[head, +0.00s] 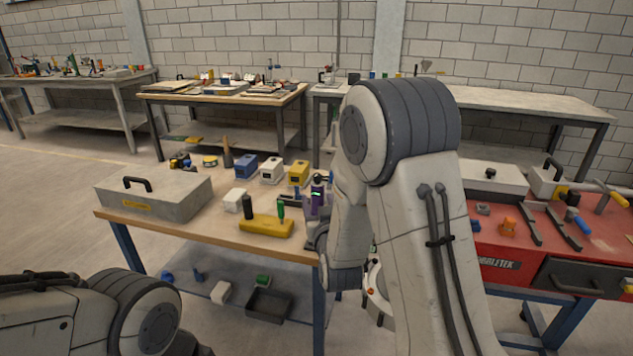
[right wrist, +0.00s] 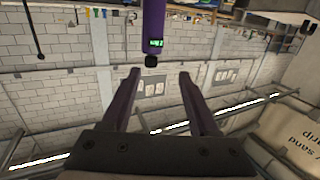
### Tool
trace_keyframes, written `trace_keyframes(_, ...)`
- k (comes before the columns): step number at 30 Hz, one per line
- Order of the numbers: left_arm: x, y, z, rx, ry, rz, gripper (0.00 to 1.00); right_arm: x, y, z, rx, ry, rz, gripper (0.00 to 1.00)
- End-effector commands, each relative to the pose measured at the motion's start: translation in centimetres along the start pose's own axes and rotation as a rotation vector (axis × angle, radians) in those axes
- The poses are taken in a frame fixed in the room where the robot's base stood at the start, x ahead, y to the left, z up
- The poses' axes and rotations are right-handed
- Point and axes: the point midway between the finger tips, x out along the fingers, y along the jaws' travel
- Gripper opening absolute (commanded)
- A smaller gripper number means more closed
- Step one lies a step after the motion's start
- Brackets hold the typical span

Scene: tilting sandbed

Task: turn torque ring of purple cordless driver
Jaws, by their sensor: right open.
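The purple cordless driver (head: 317,188) stands near the right end of the wooden workbench, partly hidden by my right arm. In the right wrist view the driver (right wrist: 153,25) comes in from the top edge, with a green-lit display and a black end. My right gripper (right wrist: 158,73) is open and empty. The driver's black end lines up with the gap between the fingertips, just beyond them. I cannot make out the torque ring. My left arm shows at the lower left of the head view, but its gripper does not.
A grey metal box (head: 155,196) stands at the bench's left. A yellow block (head: 266,226) and a white block (head: 235,200) lie left of the driver; blue, white and yellow boxes stand behind. A red bench (head: 570,235) with tools is at the right.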

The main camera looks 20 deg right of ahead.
Motion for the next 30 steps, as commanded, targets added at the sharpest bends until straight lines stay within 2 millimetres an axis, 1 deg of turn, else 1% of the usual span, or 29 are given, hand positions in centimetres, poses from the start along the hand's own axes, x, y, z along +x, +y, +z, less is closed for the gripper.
trace_keyframes(1,0.1,0.0,0.0,0.0,0.0,0.0,0.5,0.2,0.7,-0.1,-0.002,0.025,0.016,0.61)
trace_keyframes(3,0.1,0.0,0.0,0.0,0.0,0.0,0.5,0.4,1.2,-0.3,-0.004,0.05,0.028,0.61)
trace_keyframes(5,-0.1,0.0,0.0,0.0,0.0,0.0,0.5,0.8,1.4,-0.6,-0.004,0.06,0.032,0.61)
trace_keyframes(8,-0.5,0.0,0.0,0.0,0.0,0.0,0.5,1.9,1.3,-0.8,-0.005,0.063,0.031,0.61)
trace_keyframes(15,-1.7,0.1,-0.1,0.0,0.0,0.0,0.5,6.5,1.4,-1.1,-0.004,0.063,0.031,0.61)
trace_keyframes(18,-2.1,0.1,-0.1,0.0,0.0,0.0,0.5,8.2,1.4,-1.2,-0.004,0.062,0.029,0.61)
trace_keyframes(21,-2.4,0.2,-0.1,0.0,0.0,0.0,0.5,9.4,1.4,-1.2,-0.004,0.061,0.029,0.61)
trace_keyframes(25,-2.5,0.2,-0.1,0.0,0.0,0.0,0.5,10.4,1.5,-1.2,-0.004,0.061,0.029,0.61)
trace_keyframes(30,-2.5,0.2,-0.1,0.0,0.0,0.0,0.5,10.7,1.5,-1.1,-0.004,0.06,0.029,0.61)
